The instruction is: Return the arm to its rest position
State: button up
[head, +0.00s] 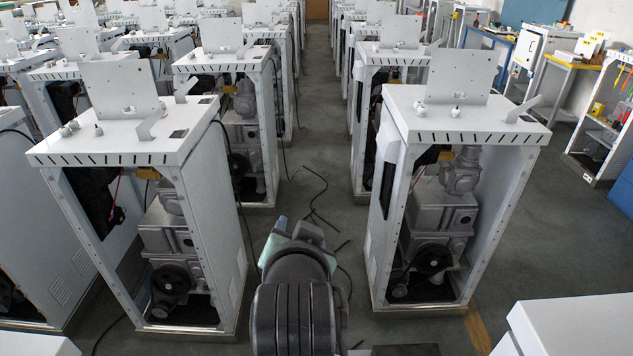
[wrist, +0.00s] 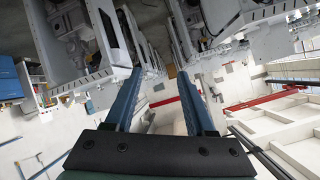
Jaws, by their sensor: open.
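My arm rises at the bottom middle of the head view, in the aisle between two rows of white dispenser frames. Its fingers are not clearly seen there, as the wrist housing hides them. In the wrist view my gripper (wrist: 155,84) shows two blue fingers spread wide apart on a dark mounting plate. It is open, with nothing between the fingers. The wrist picture is strongly tilted, with dispenser frames at its top and ceiling or wall structure at the right.
A near left dispenser frame (head: 122,138) and a near right one (head: 463,124) flank my arm, with grey pumps inside. Loose black cables (head: 318,195) lie on the aisle floor (head: 315,120). A white cabinet corner (head: 565,325) is at lower right. Workbenches (head: 572,62) stand far right.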

notch_tip(320, 180, up, 14)
jog(key=d+n+t, duration=0.1)
jog(key=t, duration=0.4)
jog(key=s+d+r+n+t+b, duration=0.1)
jog(key=s+r+t, duration=0.4)
jog(key=r, duration=0.5)
jog(key=s+r+n+t+b, duration=0.1)
jog(key=s+r+t, duration=0.3)
jog(key=s+r, duration=0.6)
jog(key=shift+d+r+n+t+h, duration=0.3)
jog(key=shift+d+r+n+t, duration=0.1)
jog(key=shift+r+n, duration=0.25)
jog(key=shift+a+f, duration=0.1)
